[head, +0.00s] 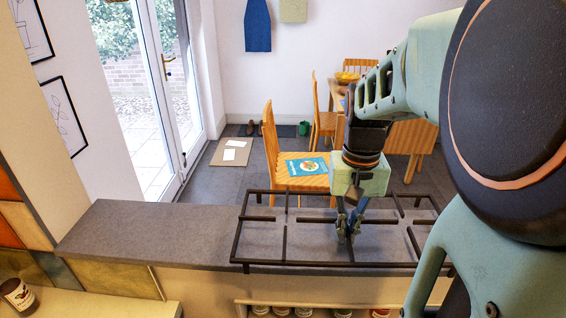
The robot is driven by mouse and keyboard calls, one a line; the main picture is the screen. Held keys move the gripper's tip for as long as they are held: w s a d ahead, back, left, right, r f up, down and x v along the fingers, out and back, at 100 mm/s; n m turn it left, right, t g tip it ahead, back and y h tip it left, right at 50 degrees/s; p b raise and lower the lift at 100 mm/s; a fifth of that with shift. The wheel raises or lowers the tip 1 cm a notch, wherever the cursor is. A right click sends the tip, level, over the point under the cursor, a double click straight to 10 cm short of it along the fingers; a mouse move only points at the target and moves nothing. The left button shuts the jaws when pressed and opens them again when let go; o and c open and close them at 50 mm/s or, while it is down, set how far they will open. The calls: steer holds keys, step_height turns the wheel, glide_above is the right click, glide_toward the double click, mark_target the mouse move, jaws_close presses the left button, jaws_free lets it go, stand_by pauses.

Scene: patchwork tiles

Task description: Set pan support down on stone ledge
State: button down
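The pan support (285,240) is a black metal grate with several bars and short feet. It lies roughly level over the right part of the grey stone ledge (140,232), with its near edge at or slightly past the ledge's front edge. I cannot tell whether its feet touch the stone or hang just above it. My gripper (348,230) points down at the middle of the grate, its fingers closed around an inner bar. The fingertips are partly hidden among the bars, and my arm covers the area right of the grate.
The ledge's left part is bare. Jars (282,311) stand on a shelf below it, and a dark jar (18,294) stands on the lower-left counter. Behind the ledge are a wooden chair (300,182) with a blue book (308,168) and a table (408,137).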

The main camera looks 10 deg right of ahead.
steer(key=shift+f+b, duration=0.3)
steer(key=shift+f, duration=0.05)
steer(key=c, duration=2.1)
jaws_free()
steer(key=shift+s+f, duration=0.1)
steer(key=shift+s, duration=0.05)
